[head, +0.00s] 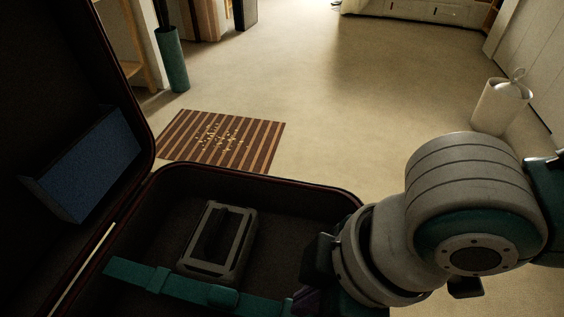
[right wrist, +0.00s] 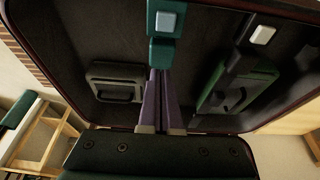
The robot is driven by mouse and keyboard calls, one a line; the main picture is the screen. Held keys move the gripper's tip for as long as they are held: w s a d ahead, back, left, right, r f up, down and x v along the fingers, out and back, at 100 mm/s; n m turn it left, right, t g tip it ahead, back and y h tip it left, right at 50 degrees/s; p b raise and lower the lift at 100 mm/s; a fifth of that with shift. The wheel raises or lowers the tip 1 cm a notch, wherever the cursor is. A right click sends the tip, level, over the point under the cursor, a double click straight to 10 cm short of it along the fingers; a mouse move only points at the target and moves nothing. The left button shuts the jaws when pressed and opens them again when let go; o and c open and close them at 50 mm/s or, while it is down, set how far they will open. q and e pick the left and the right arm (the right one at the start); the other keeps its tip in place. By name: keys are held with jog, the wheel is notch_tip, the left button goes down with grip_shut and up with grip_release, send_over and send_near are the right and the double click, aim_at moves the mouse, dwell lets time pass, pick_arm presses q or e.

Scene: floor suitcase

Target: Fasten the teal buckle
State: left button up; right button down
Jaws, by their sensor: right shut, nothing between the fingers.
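The teal strap (head: 140,273) runs across the near part of the open suitcase (head: 290,185). A raised teal piece (head: 222,296) sits on it. In the right wrist view, the teal buckle shows as an upper piece (right wrist: 165,22) with a pale blue button and a lower teal piece (right wrist: 162,53). A narrow dark gap shows between them; I cannot tell whether they are joined. My right gripper (right wrist: 160,73) is shut and empty, its purple fingertips at the lower piece's near edge. I cannot tell if they touch. My right arm hides the strap's right end in the head view.
A grey frame-like case (head: 218,240) lies in the suitcase. A blue box (head: 90,165) rests against the lid. A green item (right wrist: 237,88) shows in the right wrist view. Beyond lie a striped mat (head: 260,135), a teal cylinder (head: 173,60) and a white bag (head: 498,108). The mid-floor is clear.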

jog(key=s+a+r+m+t+y+p, duration=0.1)
jog(key=a+r+m+p, duration=0.1)
jog(key=r+p, duration=0.9)
jog(key=s+a+r+m+t+y+p, duration=0.15)
jog(key=r+p, duration=0.45)
jog(key=r, duration=0.8)
jog(key=s+d+r+m+h+p, duration=0.3)
jog(key=d+r+m+p, duration=0.15)
jog(key=d, duration=0.45)
jog(key=s+d+r+m+h+p, duration=0.35)
jog(key=d+r+p, duration=0.25)
jog(key=d, duration=0.3)
pick_arm(q)
notch_tip(320, 180, up, 64)
jog(key=p, duration=3.5)
jog(key=shift+s+d+r, duration=0.15)
jog(key=shift+d+r, duration=0.05)
jog(key=shift+r, duration=0.05)
pick_arm(e)
notch_tip(320, 180, up, 36)
jog(key=w, duration=0.1)
jog(key=shift+m+y, duration=0.3)
jog(key=shift+m, duration=0.15)
